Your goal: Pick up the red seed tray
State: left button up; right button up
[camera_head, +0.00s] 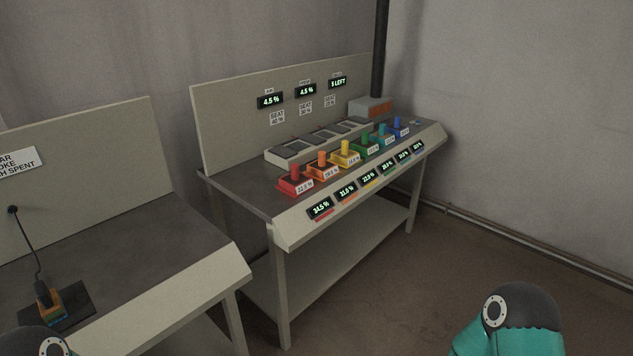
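The red seed tray (290,187) sits at the left end of a row of coloured trays on the bench (240,190). It has an upright red knob and a small white label on its front. It stands beside the orange tray, near the bench's front edge. Neither of my grippers is in view. Only dark, rounded parts of my arms show at the bottom left and bottom right, the right one with a teal sleeve. Nothing is touching the red tray.
Orange (320,173), yellow (346,158), green, teal and blue trays continue rightward. Behind them is a grey rack (318,142) with dark slots. Lit displays line the sloped front. A left bench (150,240) holds a plugged orange device (52,304). Open floor lies right.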

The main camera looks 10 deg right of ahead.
aim_at(295, 182)
jog(key=z, duration=0.9)
jog(key=i, duration=1.35)
jog(key=z, duration=1.1)
jog(key=i, duration=0.15)
jog(key=u, duration=3.1)
jog(key=k, duration=0.85)
jog(key=u, duration=0.25)
jog(key=i, duration=0.15)
jog(key=z, duration=0.1)
